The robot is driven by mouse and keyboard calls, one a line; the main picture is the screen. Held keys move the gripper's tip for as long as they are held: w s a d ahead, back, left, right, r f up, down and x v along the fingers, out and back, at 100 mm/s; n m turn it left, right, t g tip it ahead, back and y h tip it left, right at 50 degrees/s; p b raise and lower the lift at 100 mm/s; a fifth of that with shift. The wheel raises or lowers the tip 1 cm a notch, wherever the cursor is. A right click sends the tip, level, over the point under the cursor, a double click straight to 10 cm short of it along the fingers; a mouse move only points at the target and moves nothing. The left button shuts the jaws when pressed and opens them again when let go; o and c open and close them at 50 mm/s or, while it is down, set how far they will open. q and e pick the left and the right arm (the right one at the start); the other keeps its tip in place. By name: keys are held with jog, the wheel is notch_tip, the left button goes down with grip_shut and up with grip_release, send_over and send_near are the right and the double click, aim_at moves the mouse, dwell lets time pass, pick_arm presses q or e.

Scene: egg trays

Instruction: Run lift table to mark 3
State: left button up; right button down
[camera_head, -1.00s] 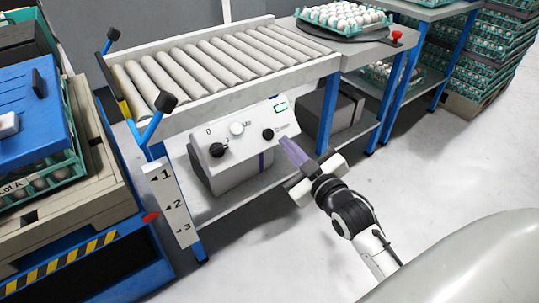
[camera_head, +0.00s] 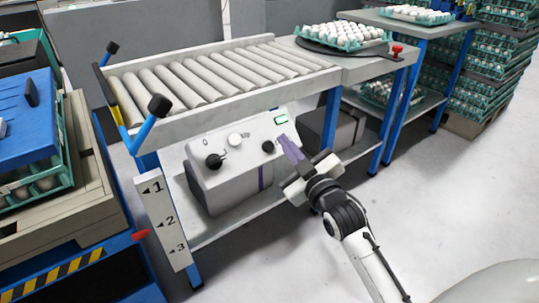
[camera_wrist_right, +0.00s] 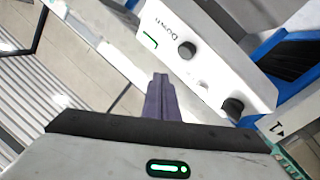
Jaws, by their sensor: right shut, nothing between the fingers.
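The lift table (camera_head: 110,250) is the blue unit at the left in the head view, with a yellow-black striped edge. Its red pointer (camera_head: 140,235) stands beside the white scale plate (camera_head: 165,218), at a height between marks 2 and 3. The grey-white control box (camera_head: 232,175) under the roller conveyor has a left black knob (camera_head: 214,161), a white knob (camera_head: 235,140), a right black knob (camera_head: 268,147) and a green-lit display (camera_head: 281,119). My right gripper (camera_head: 289,148) is shut and empty, its purple fingertips close to the box's right end; contact is unclear. My left gripper is out of view.
Stacked egg trays (camera_head: 500,60) are at back right. Floor at right is clear.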

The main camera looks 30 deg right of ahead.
aim_at(269, 142)
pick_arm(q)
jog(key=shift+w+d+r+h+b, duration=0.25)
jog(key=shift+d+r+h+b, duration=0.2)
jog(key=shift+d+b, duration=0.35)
pick_arm(e)
jog(key=shift+w+a+f, duration=0.1)
jog(key=shift+w+f, duration=1.3)
jog(key=shift+w, duration=0.2)
jog(key=shift+w+f, duration=0.1)
jog(key=shift+w, duration=0.05)
jog(key=shift+w+f, duration=0.15)
jog(key=shift+f, duration=0.05)
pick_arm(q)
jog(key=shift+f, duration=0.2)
pick_arm(e)
jog(key=shift+w+a+f, duration=0.1)
jog(key=shift+w+f, duration=0.3)
jog(key=shift+f, duration=0.05)
dwell(2.3)
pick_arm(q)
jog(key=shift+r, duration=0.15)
pick_arm(e)
jog(key=shift+r, duration=0.1)
dwell(1.6)
pick_arm(q)
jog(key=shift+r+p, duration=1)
jog(key=shift+p, duration=0.05)
pick_arm(e)
jog(key=shift+s+r, duration=0.65)
jog(key=shift+s, duration=0.05)
